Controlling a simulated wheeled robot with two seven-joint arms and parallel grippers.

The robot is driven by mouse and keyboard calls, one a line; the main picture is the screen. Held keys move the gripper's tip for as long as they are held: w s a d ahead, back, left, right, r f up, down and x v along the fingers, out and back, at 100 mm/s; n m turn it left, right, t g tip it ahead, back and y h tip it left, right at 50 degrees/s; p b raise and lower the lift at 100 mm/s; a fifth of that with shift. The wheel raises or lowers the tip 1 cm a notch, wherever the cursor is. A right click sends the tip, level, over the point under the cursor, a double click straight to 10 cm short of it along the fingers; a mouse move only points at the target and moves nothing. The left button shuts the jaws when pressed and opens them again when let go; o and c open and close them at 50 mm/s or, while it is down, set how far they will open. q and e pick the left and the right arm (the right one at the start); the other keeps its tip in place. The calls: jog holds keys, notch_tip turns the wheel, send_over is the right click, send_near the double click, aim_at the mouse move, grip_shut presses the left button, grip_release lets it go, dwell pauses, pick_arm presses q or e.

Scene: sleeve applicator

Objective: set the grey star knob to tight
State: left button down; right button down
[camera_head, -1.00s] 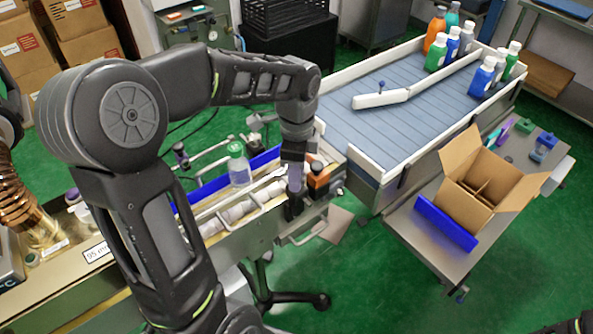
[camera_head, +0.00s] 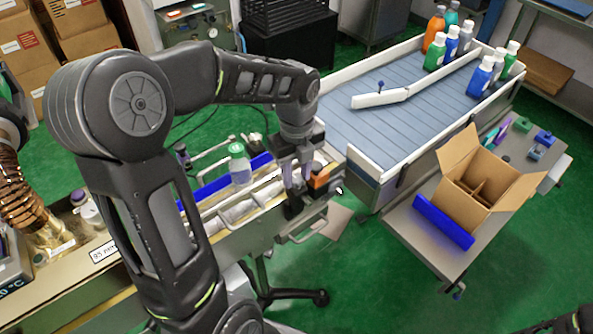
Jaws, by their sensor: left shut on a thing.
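My left gripper (camera_head: 297,187) points down at the right end of the conveyor machine (camera_head: 262,226), next to an orange block (camera_head: 318,181). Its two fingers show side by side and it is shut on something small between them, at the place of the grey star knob. The knob itself is hidden by the fingers, so its setting cannot be read. A black block (camera_head: 293,208) sits just below the fingertips. My right gripper is not in view.
A green-capped clear bottle (camera_head: 239,167) stands on the machine, left of my gripper, by a blue rail (camera_head: 206,190). A wide blue-grey conveyor (camera_head: 385,122) with bottles lies behind. An open carton (camera_head: 462,208) stands on the right table. Green floor is free in front.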

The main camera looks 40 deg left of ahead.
aim_at(297, 178)
pick_arm(q)
jog(key=shift+m, duration=0.5)
jog(key=c, duration=1)
grip_release()
notch_tip(297, 178, up, 8)
jog(key=shift+f+b, duration=0.1)
jog(key=shift+b, duration=0.2)
